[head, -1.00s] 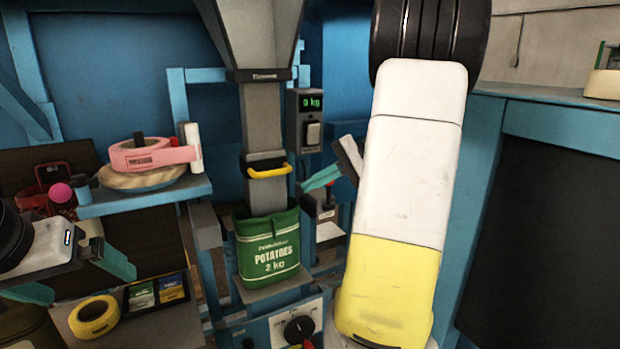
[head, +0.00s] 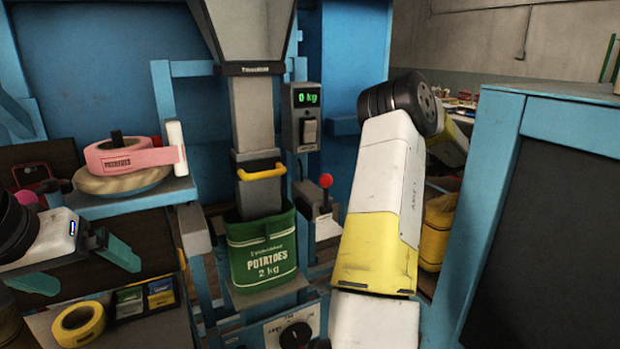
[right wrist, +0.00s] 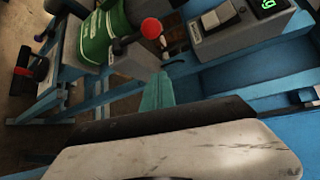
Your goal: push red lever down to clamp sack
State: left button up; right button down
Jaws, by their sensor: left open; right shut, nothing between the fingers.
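The red lever (head: 326,181) has a round red knob on a short stalk. It stands up from a grey box just right of the sack. The green potato sack (head: 262,250) hangs open under the grey chute's spout, which reaches into its mouth. In the right wrist view the red knob (right wrist: 152,28) is beyond my right gripper (right wrist: 157,92), in front of the sack (right wrist: 97,38). The right fingers are together, empty and apart from the knob. My right gripper is hidden in the head view. My left gripper (head: 80,267) is open and empty at the left.
A yellow handle (head: 262,172) crosses the spout above the sack. The scale display (head: 307,98) reads 0 kg. A shelf with pink tape (head: 122,157) stands left. Yellow tape (head: 78,324) lies at lower left. A blue-framed dark panel (head: 560,220) fills the right.

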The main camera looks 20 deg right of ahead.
aim_at(325, 193)
jog(key=w+a+f, duration=0.1)
jog(key=w+a, duration=0.1)
jog(key=a, duration=0.7)
jog(key=shift+w+f, duration=0.15)
jog(key=shift+w, duration=0.1)
jog(key=shift+a, duration=0.1)
